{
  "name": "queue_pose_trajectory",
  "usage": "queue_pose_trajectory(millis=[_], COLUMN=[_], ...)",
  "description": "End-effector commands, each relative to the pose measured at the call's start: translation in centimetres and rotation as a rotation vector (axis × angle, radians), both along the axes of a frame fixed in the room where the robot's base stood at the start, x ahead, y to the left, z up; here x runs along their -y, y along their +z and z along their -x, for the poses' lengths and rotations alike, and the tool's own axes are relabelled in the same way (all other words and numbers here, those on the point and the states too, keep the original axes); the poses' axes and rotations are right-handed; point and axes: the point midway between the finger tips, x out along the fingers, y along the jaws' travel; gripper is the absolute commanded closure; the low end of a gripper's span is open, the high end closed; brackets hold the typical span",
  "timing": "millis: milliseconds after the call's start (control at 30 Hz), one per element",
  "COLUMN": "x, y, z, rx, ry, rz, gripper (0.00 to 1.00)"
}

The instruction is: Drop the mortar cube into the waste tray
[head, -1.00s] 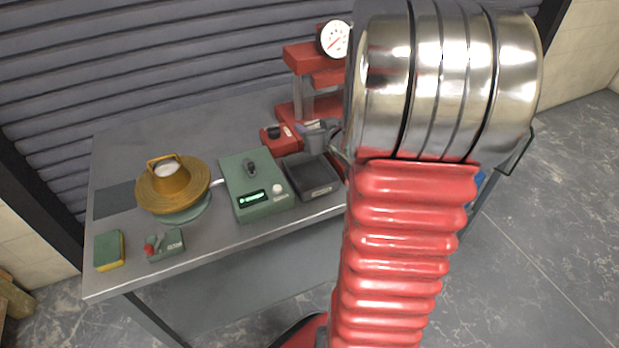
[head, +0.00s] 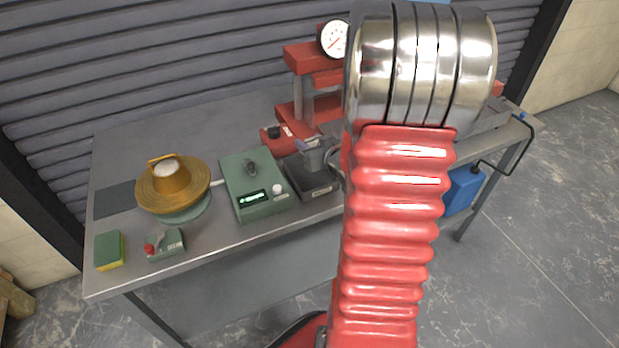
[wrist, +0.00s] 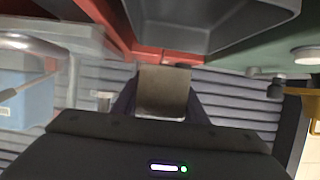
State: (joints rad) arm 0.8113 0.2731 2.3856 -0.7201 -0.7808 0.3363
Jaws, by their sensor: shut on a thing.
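The mortar cube (wrist: 163,92) is a grey-brown block held between the two dark fingers of my gripper in the wrist view. My gripper (head: 314,153) is shut on it. In the head view the gripper hangs over the dark grey waste tray (head: 322,190), and I cannot make out the cube there. The tray stands on the bench between the green scale and my red arm, which hides its right side. The dark tray also shows at the top of the wrist view (wrist: 210,40), apart from the cube in that picture.
A green scale (head: 254,186) stands just left of the tray. The red press (head: 305,100) with a dial stands behind it. A brass flow table (head: 172,187), a small green control box (head: 166,246) and a sponge (head: 109,250) are at left. A blue container (head: 462,190) is at right.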

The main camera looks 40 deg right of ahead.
Motion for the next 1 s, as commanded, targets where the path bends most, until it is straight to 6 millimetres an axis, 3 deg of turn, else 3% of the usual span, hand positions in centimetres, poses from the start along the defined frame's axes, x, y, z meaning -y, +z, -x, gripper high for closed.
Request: queue_pose_trajectory(millis=[400, 433, 700, 1000], x=[0.06, 0.06, 0.06, 0.02], y=[-0.53, -0.53, -0.55, -0.57], z=[0.02, 0.02, 0.04, 0.09], rx=[0.002, 0.002, 0.001, 0.000], ry=[-0.002, -0.002, -0.002, -0.002], rz=[0.000, 0.000, 0.000, 0.000], gripper=[0.91, 0.59, 0.40, 0.39])
